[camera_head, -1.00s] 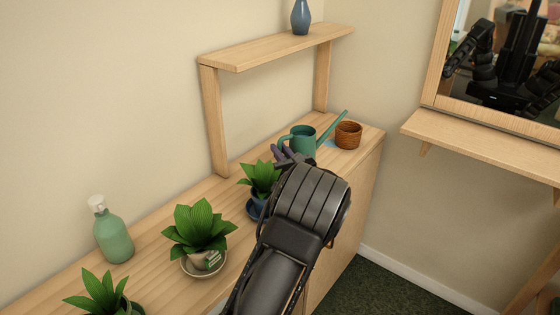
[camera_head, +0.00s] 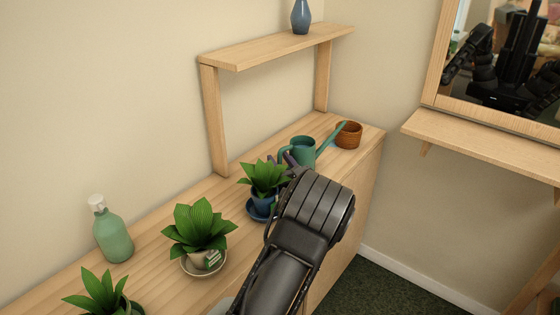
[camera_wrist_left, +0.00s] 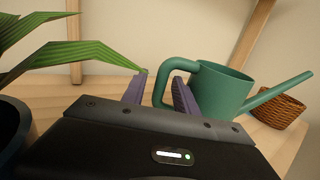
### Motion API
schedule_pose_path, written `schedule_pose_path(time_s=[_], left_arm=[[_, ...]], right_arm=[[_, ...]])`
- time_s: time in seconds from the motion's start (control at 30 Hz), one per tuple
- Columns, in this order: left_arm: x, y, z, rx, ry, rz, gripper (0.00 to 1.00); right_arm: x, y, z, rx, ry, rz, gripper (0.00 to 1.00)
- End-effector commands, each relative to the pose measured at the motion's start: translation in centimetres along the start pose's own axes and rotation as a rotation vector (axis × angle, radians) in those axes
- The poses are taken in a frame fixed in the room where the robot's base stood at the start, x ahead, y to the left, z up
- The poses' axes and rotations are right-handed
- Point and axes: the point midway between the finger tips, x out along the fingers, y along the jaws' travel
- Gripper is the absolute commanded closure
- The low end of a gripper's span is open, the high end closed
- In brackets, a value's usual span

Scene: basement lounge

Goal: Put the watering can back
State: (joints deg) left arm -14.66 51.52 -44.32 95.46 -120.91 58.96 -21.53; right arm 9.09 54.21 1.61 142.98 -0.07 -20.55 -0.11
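The teal watering can (camera_head: 303,152) stands upright at the far end of the wooden counter, its spout pointing right, towards the wicker pot. In the left wrist view the can (camera_wrist_left: 218,88) shows its handle close to the fingers. My left gripper (camera_head: 286,161) is at the handle side of the can, its fingers partly hidden by my wrist. In the wrist view its purple fingers (camera_wrist_left: 158,95) are apart, with the lower handle seen between them; contact is not clear. My right gripper is not in view.
A plant in a blue pot (camera_head: 262,204) stands just left of my gripper. A brown wicker pot (camera_head: 348,137) is beside the spout. More potted plants and a green bottle (camera_head: 114,238) line the counter (camera_head: 155,235). A raised shelf (camera_head: 270,49) with a blue vase stands behind.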

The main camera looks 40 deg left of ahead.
Motion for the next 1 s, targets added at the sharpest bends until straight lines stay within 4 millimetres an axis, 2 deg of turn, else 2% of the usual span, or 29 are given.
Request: schedule_pose_path(time_s=[0.3,0.43,0.57,0.8,1.0], left_arm=[[0.0,0.0,0.4,0.000,0.000,0.000,0.64],[-1.0,-0.1,0.2,0.000,0.001,-0.001,0.64],[-3.1,-0.1,0.2,0.000,0.002,-0.003,0.64],[-8.1,-0.1,0.2,0.000,0.003,-0.004,0.64],[-11.2,-0.1,0.2,0.000,0.001,-0.002,0.64]], right_arm=[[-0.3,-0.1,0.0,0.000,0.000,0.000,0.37],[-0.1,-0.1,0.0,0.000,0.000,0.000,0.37],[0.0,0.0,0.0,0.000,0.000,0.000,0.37],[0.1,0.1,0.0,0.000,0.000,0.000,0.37],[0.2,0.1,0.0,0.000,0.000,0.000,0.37]])
